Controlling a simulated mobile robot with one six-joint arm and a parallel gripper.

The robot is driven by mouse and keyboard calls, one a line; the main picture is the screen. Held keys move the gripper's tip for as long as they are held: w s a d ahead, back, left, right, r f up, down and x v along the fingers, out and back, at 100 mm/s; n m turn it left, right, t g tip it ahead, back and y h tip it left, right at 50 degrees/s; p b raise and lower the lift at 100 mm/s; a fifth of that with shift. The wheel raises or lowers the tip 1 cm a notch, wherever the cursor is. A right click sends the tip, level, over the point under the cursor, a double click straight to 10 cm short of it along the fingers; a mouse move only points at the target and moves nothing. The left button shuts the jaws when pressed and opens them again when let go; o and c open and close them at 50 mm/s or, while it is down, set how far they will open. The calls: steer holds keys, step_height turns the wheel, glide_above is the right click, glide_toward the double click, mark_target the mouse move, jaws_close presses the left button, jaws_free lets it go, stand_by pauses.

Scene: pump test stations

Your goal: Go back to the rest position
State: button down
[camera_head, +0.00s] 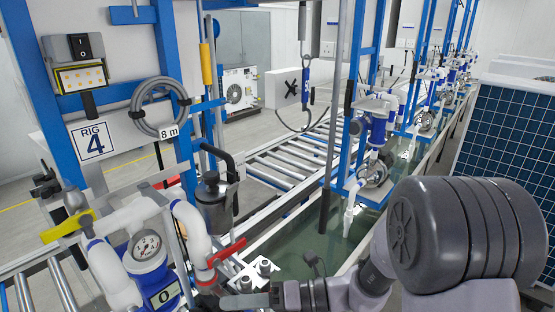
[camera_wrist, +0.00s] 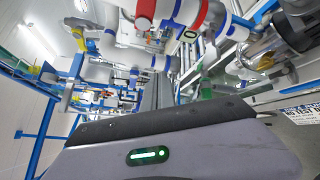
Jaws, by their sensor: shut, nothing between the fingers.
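My gripper (camera_head: 232,301) is at the bottom middle of the head view, low beside the pipework of the rig 4 station. In the wrist view its dark fingers (camera_wrist: 157,90) are together with nothing held between them. A valve with a red lever (camera_head: 227,252) stands just above the gripper in the head view. I cannot tell whether the fingers touch the pipework.
A white pipe (camera_head: 190,232), a gauge (camera_head: 147,247) and a yellow lever (camera_head: 68,226) crowd the left. A roller conveyor (camera_head: 285,165) runs behind. A blue panel (camera_head: 510,145) stands at the right, behind my arm. Open floor (camera_head: 245,130) lies at the back.

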steer(key=s+d+f+n+g+h+b, duration=0.1)
steer(key=s+d+f+n+h+b, duration=0.3)
steer(key=s+f+n+h+b, duration=0.45)
steer(key=s+d+f+n+t+h+b, duration=0.2)
steer(key=d+n+b, duration=0.4)
steer(key=n, duration=0.3)
steer(key=s+d+f+n+t+h+b, duration=0.3)
steer(key=d+f+n+t+h+b, duration=0.1)
steer(key=d+n, duration=0.4)
steer(key=shift+s+f+n+t+b, duration=0.35)
steer(key=shift+f+n+t+b, duration=0.1)
steer(key=shift+b, duration=0.7)
steer(key=shift+d, duration=0.1)
